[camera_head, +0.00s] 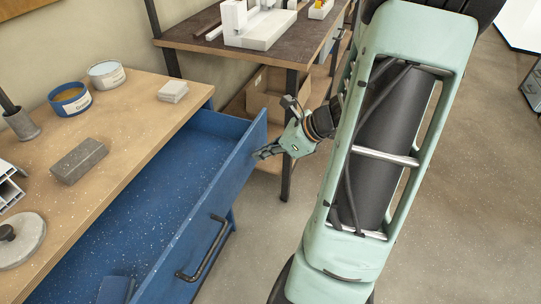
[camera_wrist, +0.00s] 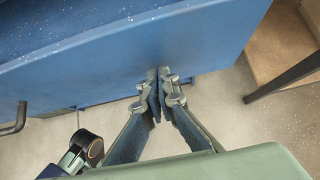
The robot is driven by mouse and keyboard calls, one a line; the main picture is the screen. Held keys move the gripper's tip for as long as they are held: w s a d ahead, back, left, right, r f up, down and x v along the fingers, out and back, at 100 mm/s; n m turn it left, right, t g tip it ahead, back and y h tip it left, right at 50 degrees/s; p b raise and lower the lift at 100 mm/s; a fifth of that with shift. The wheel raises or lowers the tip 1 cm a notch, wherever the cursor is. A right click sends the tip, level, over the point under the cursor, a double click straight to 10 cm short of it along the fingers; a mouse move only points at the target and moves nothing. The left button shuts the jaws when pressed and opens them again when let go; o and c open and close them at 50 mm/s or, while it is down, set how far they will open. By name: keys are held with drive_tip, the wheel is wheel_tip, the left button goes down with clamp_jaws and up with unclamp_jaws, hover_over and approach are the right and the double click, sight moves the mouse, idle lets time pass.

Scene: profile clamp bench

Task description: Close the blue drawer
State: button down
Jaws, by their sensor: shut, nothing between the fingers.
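The blue drawer (camera_head: 150,217) stands pulled out from under the wooden workbench in the head view. Its dark bar handle (camera_head: 203,249) is on the front panel, toward the lower part of the picture. In the wrist view the drawer front (camera_wrist: 110,68) spans the upper part, and an end of the handle (camera_wrist: 14,120) shows at the left edge. My gripper (camera_head: 257,156) is shut and empty at the front panel's far end, away from the handle. In the wrist view my gripper's fingertips (camera_wrist: 158,76) are at the panel's outer face; I cannot tell whether they touch it.
The workbench top (camera_head: 125,120) carries a grey block (camera_head: 79,161), two tins (camera_head: 69,99) and a round weight (camera_head: 20,238). A second bench (camera_head: 190,36) stands behind, with a cardboard box (camera_head: 268,88) below.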

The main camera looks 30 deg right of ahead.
drive_tip(key=shift+w+a, duration=0.1)
drive_tip(key=shift+w, duration=0.05)
drive_tip(key=w+a, duration=0.3)
drive_tip(key=w, duration=0.1)
drive_tip(key=w+a, duration=0.3)
drive_tip(key=w, duration=0.1)
drive_tip(key=w+a, duration=0.3)
drive_tip(key=w, duration=0.2)
drive_tip(key=shift+a, duration=0.35)
drive_tip(key=shift+w+a, duration=0.25)
drive_tip(key=shift+w, duration=0.25)
drive_tip(key=shift+a+r, duration=0.1)
drive_tip(key=shift+r, duration=0.05)
drive_tip(key=shift+w, duration=0.15)
drive_tip(key=shift+r, duration=0.1)
